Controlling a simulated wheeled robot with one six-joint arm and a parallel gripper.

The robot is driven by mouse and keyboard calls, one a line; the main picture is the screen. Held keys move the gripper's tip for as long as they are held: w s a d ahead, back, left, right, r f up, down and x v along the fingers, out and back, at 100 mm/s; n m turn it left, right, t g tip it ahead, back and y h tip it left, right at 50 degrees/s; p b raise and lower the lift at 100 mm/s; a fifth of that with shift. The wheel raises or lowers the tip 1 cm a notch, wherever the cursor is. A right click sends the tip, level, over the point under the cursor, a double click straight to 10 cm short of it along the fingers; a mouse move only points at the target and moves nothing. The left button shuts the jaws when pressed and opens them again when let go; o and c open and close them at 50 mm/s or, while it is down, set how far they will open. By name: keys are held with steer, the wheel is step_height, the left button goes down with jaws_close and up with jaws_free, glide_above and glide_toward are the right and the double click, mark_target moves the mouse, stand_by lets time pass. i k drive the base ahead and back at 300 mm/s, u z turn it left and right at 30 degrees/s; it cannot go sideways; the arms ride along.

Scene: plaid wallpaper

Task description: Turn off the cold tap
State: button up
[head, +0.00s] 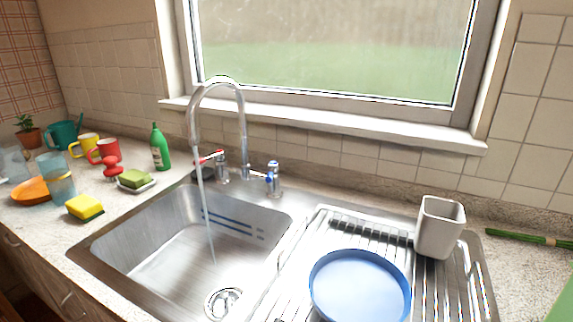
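The cold tap (273,180), marked blue, stands behind the sink to the right of the tall curved spout (243,120). A short lever seems to point left from it. The hot tap (221,168), with a red lever, stands to its left. A thin stream of water (206,225) runs from the spout into the steel sink (160,245). My gripper is not in view.
A blue plate (360,288) lies on the draining rack, with a pale utensil holder (440,228) behind it. The window sill (330,121) overhangs behind.

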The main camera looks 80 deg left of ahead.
mark_target(273, 166)
steer(key=u, duration=2.5)
steer(key=i, duration=0.3)
steer(key=z, duration=0.1)
